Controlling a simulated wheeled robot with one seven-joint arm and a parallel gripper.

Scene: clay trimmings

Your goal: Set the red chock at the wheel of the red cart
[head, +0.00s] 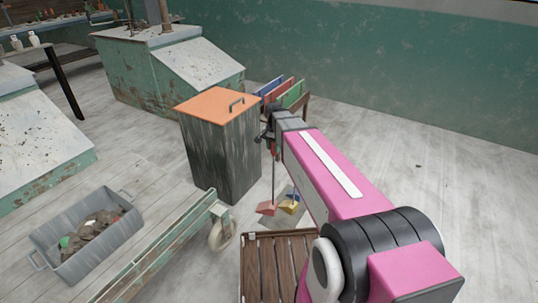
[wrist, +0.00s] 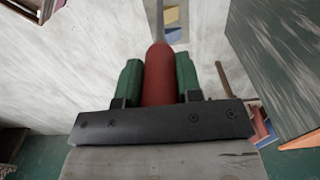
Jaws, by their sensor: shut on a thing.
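My gripper (head: 268,137) is shut on the red handle (wrist: 159,78) of a long thin rod, with a green finger pad on either side of it. In the head view the rod hangs down to the red chock (head: 266,209), close to the floor. A yellow chock (head: 289,207) is just to its right, with a bit of blue beside it. The wrist view shows yellow (wrist: 171,14) and blue (wrist: 172,33) pieces beyond the handle. A pale wheel (head: 222,234) stands under the end of a green frame. I cannot pick out a red cart for certain.
A dark wooden bin (head: 222,150) with an orange lid (head: 215,103) stands left of my gripper. Blue, red and green panels (head: 283,91) stand behind it. A slatted wooden platform (head: 270,265) is at the front, a grey tub (head: 60,240) at left. Floor at right is clear.

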